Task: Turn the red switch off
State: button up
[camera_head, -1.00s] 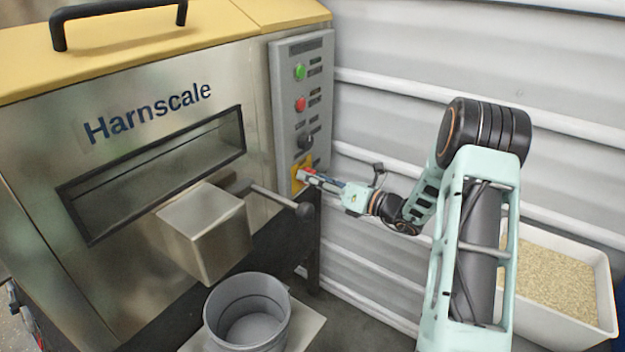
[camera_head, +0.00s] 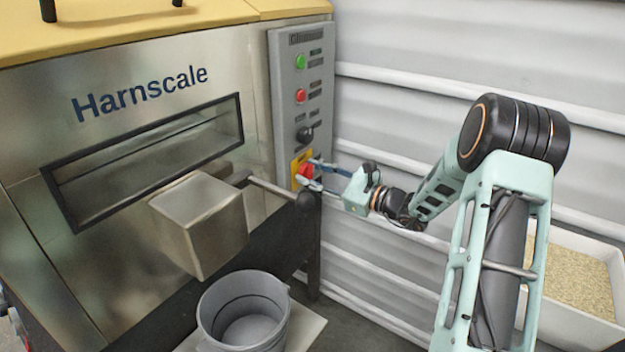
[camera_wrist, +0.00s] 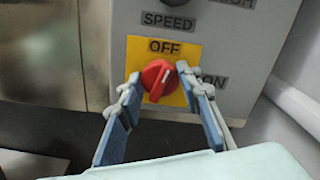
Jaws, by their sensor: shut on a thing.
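The red switch (camera_head: 305,172) is a round knob on a yellow plate (camera_head: 295,181) low on the grey control panel. In the wrist view the red switch (camera_wrist: 158,80) has its ridge and white mark near upright, tilted slightly right. The mark points up towards OFF; ON is printed to the right. My gripper (camera_head: 313,175) has its fingers on either side of the knob. In the wrist view my gripper's fingertips (camera_wrist: 158,74) flank the knob left and right and are shut on it. The exact contact is hard to see.
A green button (camera_head: 300,62), a red button (camera_head: 300,96) and a black SPEED knob (camera_head: 304,134) sit above on the panel. A grey bucket (camera_head: 205,325) stands below.

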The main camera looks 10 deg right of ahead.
jog(key=shift+f+n+b, duration=0.15)
jog(key=shift+n+b, duration=0.4)
jog(key=shift+n, duration=0.95)
jog(key=o, duration=1.2)
jog(key=shift+c, duration=0.2)
jog(key=v, duration=1.2)
